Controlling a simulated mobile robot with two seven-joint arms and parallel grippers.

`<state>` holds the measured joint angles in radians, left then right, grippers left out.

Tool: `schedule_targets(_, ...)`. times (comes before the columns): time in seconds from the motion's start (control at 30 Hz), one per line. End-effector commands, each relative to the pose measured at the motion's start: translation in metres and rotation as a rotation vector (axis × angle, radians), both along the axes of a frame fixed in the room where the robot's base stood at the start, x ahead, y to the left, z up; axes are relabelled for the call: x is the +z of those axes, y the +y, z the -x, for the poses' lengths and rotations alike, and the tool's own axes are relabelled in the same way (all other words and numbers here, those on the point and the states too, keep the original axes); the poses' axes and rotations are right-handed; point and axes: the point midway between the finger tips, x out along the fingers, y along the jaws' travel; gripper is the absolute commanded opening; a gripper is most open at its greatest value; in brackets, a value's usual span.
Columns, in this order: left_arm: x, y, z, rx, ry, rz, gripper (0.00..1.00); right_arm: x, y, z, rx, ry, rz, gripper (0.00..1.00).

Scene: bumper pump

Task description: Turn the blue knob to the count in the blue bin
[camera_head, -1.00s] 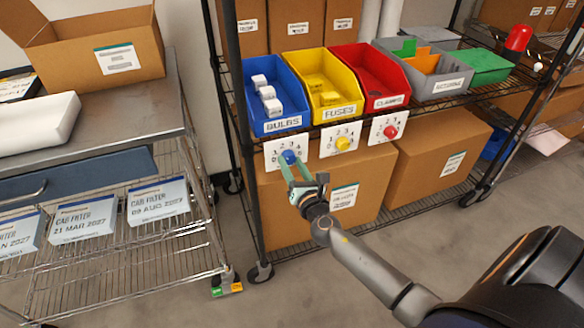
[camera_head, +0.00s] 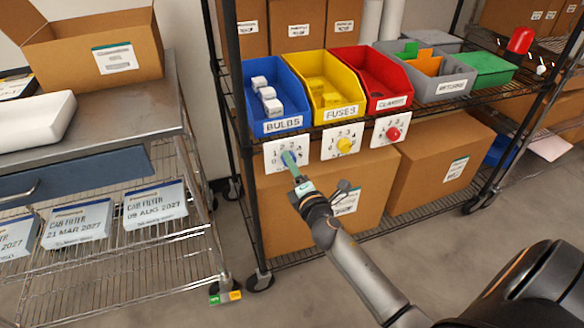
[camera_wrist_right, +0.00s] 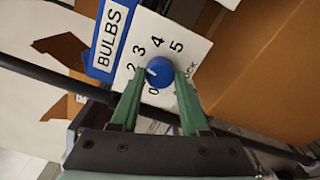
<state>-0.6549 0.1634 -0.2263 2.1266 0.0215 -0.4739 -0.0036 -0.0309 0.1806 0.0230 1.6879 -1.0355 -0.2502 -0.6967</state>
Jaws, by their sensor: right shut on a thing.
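The blue bin (camera_head: 292,113) labelled BULBS holds white boxes; three show in the head view. Below it a white dial plate (camera_head: 273,155) carries the blue knob (camera_head: 286,157). My right gripper (camera_head: 290,159) reaches up to the knob from below. In the right wrist view, the green fingers (camera_wrist_right: 157,80) are shut on the blue knob (camera_wrist_right: 160,68), one on each side. The knob's white mark appears to point roughly toward 2 on the plate (camera_wrist_right: 192,49). The fingers cover part of the numerals near 1. My left gripper is not in view.
The yellow FUSES bin (camera_head: 325,118) and red CLAMPS bin (camera_head: 375,103) stand to the right, with a yellow knob (camera_head: 344,146) and a red knob (camera_head: 393,134) below. Cardboard boxes (camera_head: 262,215) sit behind my wrist. A metal cart (camera_head: 150,110) stands at left.

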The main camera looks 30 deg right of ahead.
Motion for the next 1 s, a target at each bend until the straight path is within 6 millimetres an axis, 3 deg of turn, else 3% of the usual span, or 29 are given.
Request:
schedule_targets(0.3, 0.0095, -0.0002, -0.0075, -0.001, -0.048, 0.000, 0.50, 0.0002, 0.0006, -0.0001, 0.001, -0.031, -0.128, 0.00)
schedule_targets(0.87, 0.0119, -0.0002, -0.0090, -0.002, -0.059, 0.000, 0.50, 0.0005, 0.0005, -0.0001, 0.001, -0.037, -0.156, 0.00)
schedule_targets(0.9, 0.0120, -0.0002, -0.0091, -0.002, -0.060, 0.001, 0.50, 0.0005, 0.0005, -0.0001, 0.001, -0.037, -0.155, 0.48)
schedule_targets(1.0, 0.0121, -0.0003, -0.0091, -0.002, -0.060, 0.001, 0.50, 0.0005, 0.0004, -0.0002, 0.001, -0.037, -0.155, 0.59)
